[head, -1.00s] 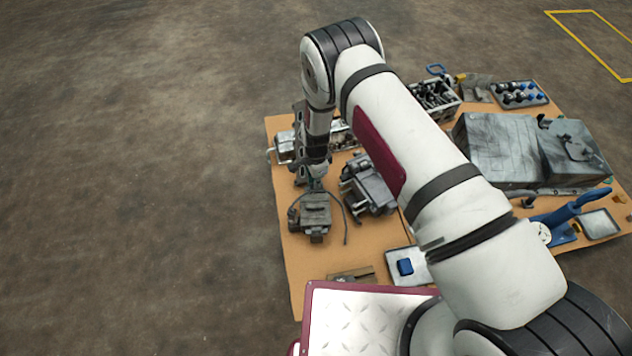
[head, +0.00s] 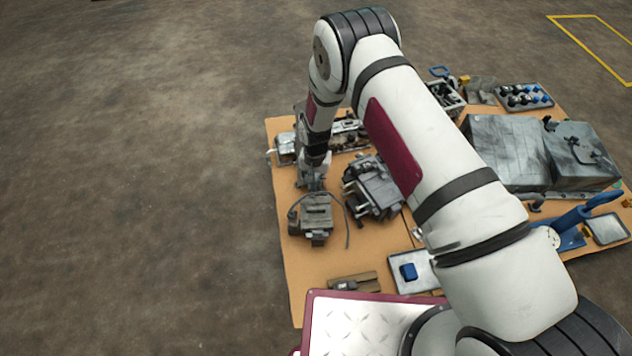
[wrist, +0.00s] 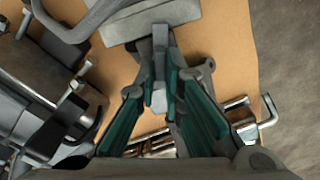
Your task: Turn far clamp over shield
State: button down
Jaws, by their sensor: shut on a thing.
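My gripper (wrist: 162,98) has its teal-padded fingers closed around a narrow grey bar (wrist: 160,58), which looks like the clamp. The bar reaches up in the wrist view to a flat pale grey plate (wrist: 185,13), possibly the shield; I cannot tell whether they touch. In the head view my gripper (head: 314,184) points down at the far side of a dark grey unit (head: 312,218) on the board. My wrist and the fingers hide the clamp there.
Metal parts (head: 286,147) lie behind my gripper. A tray with a blue block (head: 408,272) is nearer me. Bare floor (head: 130,190) lies to the left.

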aim_at(315, 182)
jog(key=shift+a+n+b, duration=0.1)
jog(key=shift+n+b, duration=0.2)
jog(key=shift+n, duration=1.4)
jog(key=c, duration=1.7)
grip_release()
notch_tip(315, 182, up, 12)
